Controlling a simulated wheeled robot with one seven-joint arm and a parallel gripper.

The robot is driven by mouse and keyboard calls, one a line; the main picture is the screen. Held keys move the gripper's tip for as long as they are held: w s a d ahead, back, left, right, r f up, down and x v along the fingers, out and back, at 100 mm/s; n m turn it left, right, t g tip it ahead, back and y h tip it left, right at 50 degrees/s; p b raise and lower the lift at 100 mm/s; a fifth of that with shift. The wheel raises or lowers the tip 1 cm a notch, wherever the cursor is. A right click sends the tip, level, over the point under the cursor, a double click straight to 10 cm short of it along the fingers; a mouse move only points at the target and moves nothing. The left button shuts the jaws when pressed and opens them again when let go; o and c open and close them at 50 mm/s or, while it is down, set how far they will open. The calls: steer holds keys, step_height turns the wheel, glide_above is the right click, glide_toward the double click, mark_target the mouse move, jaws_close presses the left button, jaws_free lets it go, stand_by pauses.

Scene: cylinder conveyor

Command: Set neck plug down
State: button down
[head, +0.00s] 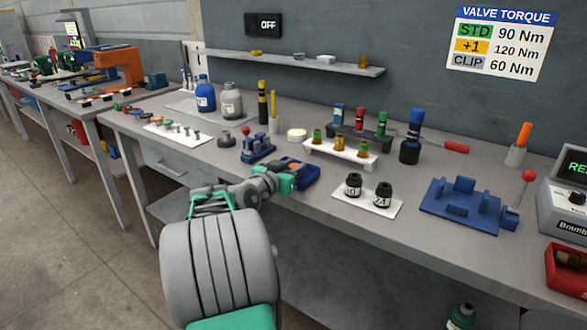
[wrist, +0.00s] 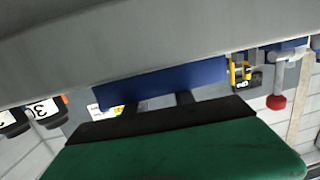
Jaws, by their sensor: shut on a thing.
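My gripper (head: 290,181) is over the front part of the bench, at the blue holder (head: 311,178) with an orange part (head: 293,165). In the wrist view my two dark fingers (wrist: 158,101) reach towards a blue surface (wrist: 165,83). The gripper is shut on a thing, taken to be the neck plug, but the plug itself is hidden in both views. I cannot tell whether it touches the holder. A large grey shape covers the top of the wrist view.
Two black jars (head: 353,186) stand on a white sheet right of my gripper. A small blue press (head: 256,150) with a red knob stands behind left. A white rack (head: 340,151) with vials is behind right. A blue fixture (head: 462,206) stands further right.

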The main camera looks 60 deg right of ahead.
steer(key=c, duration=1.1)
jaws_free()
steer(key=shift+f, duration=0.25)
steer(key=shift+o, duration=0.2)
steer(key=shift+r, duration=0.1)
steer(key=shift+r+p, duration=0.4)
steer(key=shift+p, duration=0.25)
steer(key=a+r, duration=0.2)
steer(key=a, duration=1)
steer(key=w+a+f+n+t+y, duration=0.35)
steer(key=w+a+f, duration=0.25)
steer(key=a, duration=0.3)
steer(key=w+a+f+n+t+y, duration=0.2)
steer(key=w+a+f+n+y, duration=0.35)
steer(key=a, duration=0.45)
steer(key=s+a+f+n+y, duration=0.2)
steer(key=a+n, duration=0.1)
steer(key=a, duration=0.5)
steer(key=s+a+f+n+g+y, duration=0.1)
steer(key=s+a+f+n+y, duration=0.1)
steer(key=a, duration=0.7)
steer(key=s+a+f+n+g+y, duration=0.1)
steer(key=s+a+f+n+y, duration=0.1)
steer(key=a, duration=0.6)
steer(key=n+y, duration=0.1)
steer(key=n, duration=0.1)
steer(key=shift+s+a+f+n+b, duration=0.15)
steer(key=shift+a+f+n+b, duration=0.2)
steer(key=shift+f+n, duration=0.05)
